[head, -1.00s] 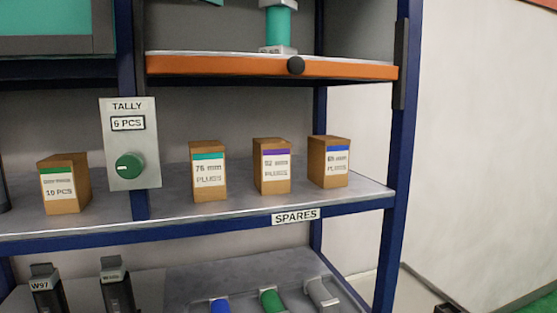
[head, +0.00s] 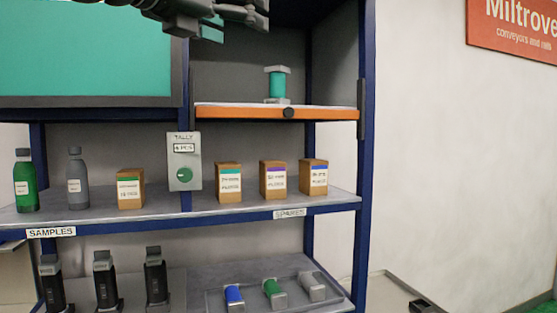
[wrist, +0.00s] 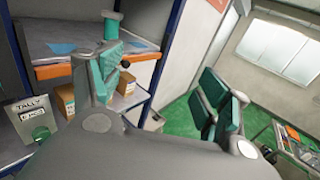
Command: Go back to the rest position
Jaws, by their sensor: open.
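My gripper (head: 230,20) is at the top of the head view, in front of the upper part of the rack. In the wrist view my gripper (wrist: 160,88) has its two teal-padded fingers spread wide, with nothing between them. The teal spool with grey ends (head: 277,85) stands upright on the orange-fronted shelf (head: 240,112), apart from my gripper in the head view. In the wrist view the spool (wrist: 112,24) shows behind the left finger, partly hidden.
The tally box (head: 184,160) hangs at the middle shelf's front. Three plug boxes (head: 273,180) stand right of it; a box and two bottles stand left. Below are black devices and a tray (head: 215,300) of coloured spools. Open floor lies to the right.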

